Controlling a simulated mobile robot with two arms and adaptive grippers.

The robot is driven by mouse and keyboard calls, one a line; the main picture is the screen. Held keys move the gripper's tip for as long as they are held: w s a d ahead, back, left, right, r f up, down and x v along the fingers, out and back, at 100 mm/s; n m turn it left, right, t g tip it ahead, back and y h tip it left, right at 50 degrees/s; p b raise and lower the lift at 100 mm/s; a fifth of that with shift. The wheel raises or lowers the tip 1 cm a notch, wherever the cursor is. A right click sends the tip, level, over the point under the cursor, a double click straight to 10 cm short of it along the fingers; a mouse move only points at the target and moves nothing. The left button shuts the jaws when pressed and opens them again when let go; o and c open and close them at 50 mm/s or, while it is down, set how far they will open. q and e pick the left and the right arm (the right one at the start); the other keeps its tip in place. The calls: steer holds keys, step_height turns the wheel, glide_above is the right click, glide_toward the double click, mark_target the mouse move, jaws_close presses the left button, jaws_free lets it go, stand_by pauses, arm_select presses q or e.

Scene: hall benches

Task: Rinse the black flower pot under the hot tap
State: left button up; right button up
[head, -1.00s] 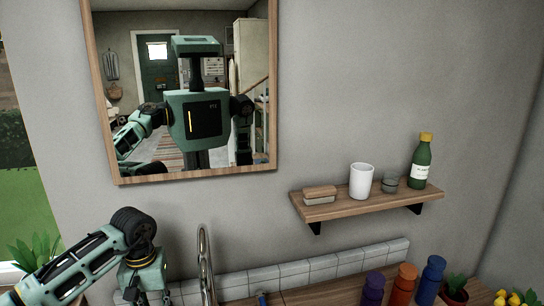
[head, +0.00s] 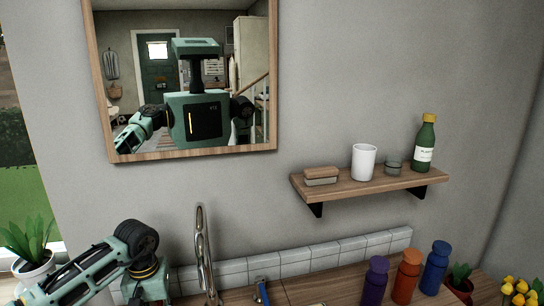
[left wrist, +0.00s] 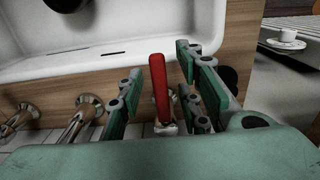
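In the left wrist view a red tap lever (left wrist: 160,88) stands between the two green fingers of my left gripper (left wrist: 160,85). The fingers are apart, with a gap on each side of the lever. The white sink (left wrist: 130,38) fills the top of that view. A round black thing (left wrist: 68,4) is cut off at its top edge; I cannot tell whether it is the flower pot. In the head view the chrome spout (head: 203,250) rises at the bottom, with a blue lever (head: 262,292) to its right. My left gripper is below that view. My right gripper shows in neither view.
A shelf (head: 340,190) with a white cup (head: 364,162) and a green bottle (head: 424,145) hangs on the wall. Purple (head: 375,280), orange (head: 407,275) and blue (head: 435,268) bottles stand at the lower right. A mirror (head: 97,80) hangs behind the spout. Chrome fittings (left wrist: 80,118) lie left of my gripper.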

arm_select(q)
steer(key=shift+a+f, duration=0.1)
steer(key=shift+a+m+b, duration=0.5)
steer(key=shift+m+b, duration=0.4)
steer(key=shift+m, duration=0.1)
steer(key=shift+s+a+m+b, duration=0.1)
steer(key=shift+a+m+b, duration=0.2)
steer(key=shift+m, duration=0.3)
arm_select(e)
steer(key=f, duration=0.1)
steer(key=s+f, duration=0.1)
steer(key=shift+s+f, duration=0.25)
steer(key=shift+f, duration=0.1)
arm_select(q)
steer(key=shift+a, duration=0.1)
